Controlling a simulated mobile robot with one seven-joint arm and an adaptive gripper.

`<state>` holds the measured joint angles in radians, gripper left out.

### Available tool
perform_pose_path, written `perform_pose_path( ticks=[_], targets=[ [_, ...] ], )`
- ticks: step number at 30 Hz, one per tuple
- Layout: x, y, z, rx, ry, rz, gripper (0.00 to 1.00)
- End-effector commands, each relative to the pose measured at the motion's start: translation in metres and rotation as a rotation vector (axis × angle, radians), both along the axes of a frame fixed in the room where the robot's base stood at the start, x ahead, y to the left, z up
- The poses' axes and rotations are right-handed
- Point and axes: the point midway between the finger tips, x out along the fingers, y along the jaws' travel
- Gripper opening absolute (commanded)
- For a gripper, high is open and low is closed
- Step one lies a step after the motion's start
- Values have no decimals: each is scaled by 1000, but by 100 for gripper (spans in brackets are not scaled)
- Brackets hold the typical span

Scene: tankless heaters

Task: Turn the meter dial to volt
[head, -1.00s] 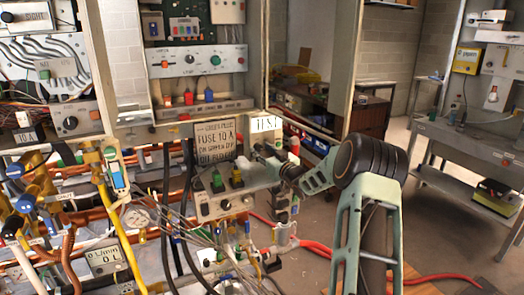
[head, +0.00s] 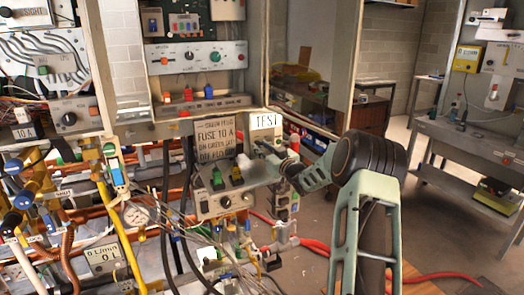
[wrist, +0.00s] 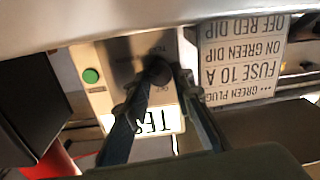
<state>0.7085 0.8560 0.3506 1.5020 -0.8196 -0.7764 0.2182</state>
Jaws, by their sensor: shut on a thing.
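The meter (wrist: 110,82) is a pale panel in the wrist view, with a round dark dial (wrist: 158,70), a green button (wrist: 91,75) and a white TEST label (wrist: 153,121) that appears upside down. My gripper (wrist: 160,84) has its two dark fingers on either side of the dial, shut on it. Small markings around the dial are too blurred to read, so its setting cannot be told. In the head view the TEST label (head: 265,121) stands above my gripper (head: 260,148), and my gripper and arm hide most of the meter face.
A fuse sign (head: 214,138) stands left of the meter. Below it is a box (head: 224,201) with knobs and green and yellow plugs. Pipes and loose cables crowd the left. A cabinet wall (head: 348,50) rises behind my arm; open floor (head: 425,235) lies to the right.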

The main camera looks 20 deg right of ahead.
Motion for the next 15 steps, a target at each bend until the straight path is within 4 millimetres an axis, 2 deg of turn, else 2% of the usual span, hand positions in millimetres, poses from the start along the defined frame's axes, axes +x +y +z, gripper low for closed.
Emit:
perform_pose_path(
  ticks=[15],
  targets=[
    [0,2,-5,-424,-19,0,0]
  ],
)
